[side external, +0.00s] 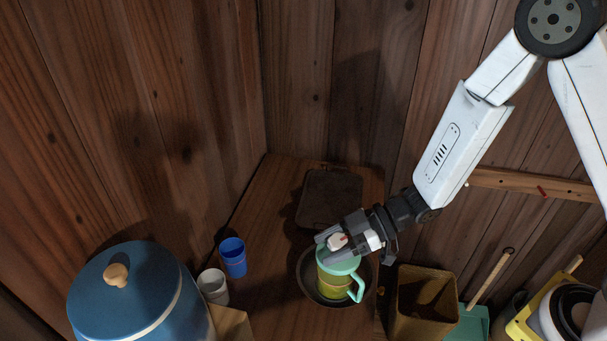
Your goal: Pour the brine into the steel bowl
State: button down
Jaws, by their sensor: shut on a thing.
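My gripper (330,248) is shut on a teal and yellow-green jug (334,285) near its top. The jug has a teal upper part and a teal handle on its right side. It looks close to upright. A dark round bowl (304,283) shows around and behind the jug. I cannot tell whether the jug touches the bowl or is held above it. I cannot tell if this dark bowl is steel. No liquid is clearly visible, and the jug's inside is hidden by my gripper.
A dark flat tray (330,196) lies behind the bowl on the wooden surface (262,265). A blue cup (233,257) and a white cup (213,287) stand left. A large blue lidded container (125,295) is at front left. An open brown bin (422,305) stands right.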

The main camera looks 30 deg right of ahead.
jog(key=shift+w+r, duration=0.1)
jog(key=shift+w+d+r+m+y, duration=0.1)
jog(key=shift+d+r+m+y, duration=0.1)
jog(key=shift+m+y, duration=0.15)
jog(key=m+y, duration=0.1)
jog(key=w+d+m+y, duration=0.1)
jog(key=m, duration=0.1)
jog(key=f+m+g+y, duration=0.1)
jog(key=m, duration=0.1)
jog(key=shift+w+d+y, duration=0.25)
jog(key=shift+w+y, duration=0.1)
jog(key=shift+w, duration=0.05)
jog(key=m+y, duration=0.1)
jog(key=m, duration=0.1)
jog(key=w+d+f+m+y, duration=0.1)
jog(key=m, duration=0.1)
jog(key=w+d+m+t+y, duration=0.1)
jog(key=m, duration=0.1)
jog(key=shift+f, duration=0.3)
jog(key=shift+w, duration=0.1)
dwell(1.6)
